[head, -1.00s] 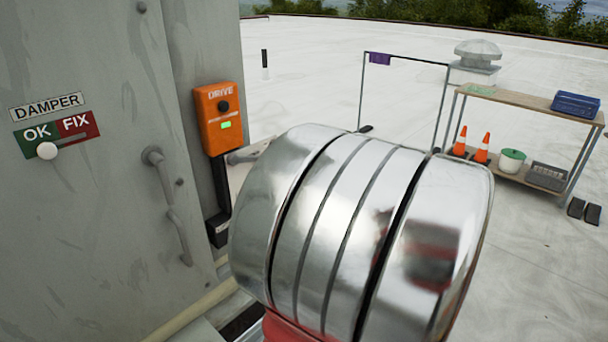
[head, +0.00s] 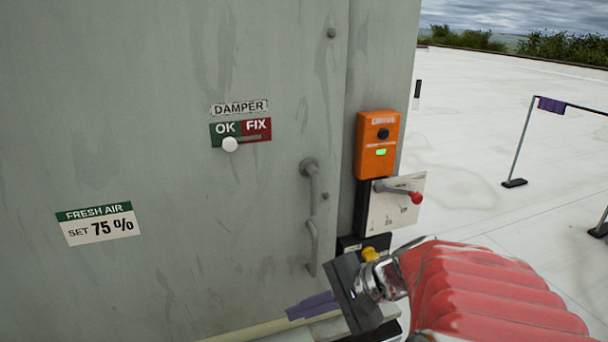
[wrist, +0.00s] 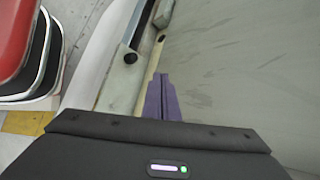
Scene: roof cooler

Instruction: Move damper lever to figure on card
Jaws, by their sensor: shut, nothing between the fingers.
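The card (head: 98,223) on the grey cabinet door reads "FRESH AIR SET 75 %" in the head view. Above and right of it, a DAMPER label (head: 239,107) sits over a green OK and red FIX plate (head: 256,128). A white round knob (head: 230,144) is at the OK end of its slot. A lever with a red knob (head: 415,198) is on a pale plate (head: 391,211) below the orange box; no scale is readable there. My gripper (head: 312,306) is low beside the cabinet, its purple fingers shut and empty, apart from both knobs. The fingers also show in the wrist view (wrist: 163,98).
A vertical door handle (head: 312,215) stands out from the cabinet. The orange drive box (head: 377,145) has a black knob and a green light. A barrier frame (head: 520,140) with a purple cloth stands on the open white roof at right.

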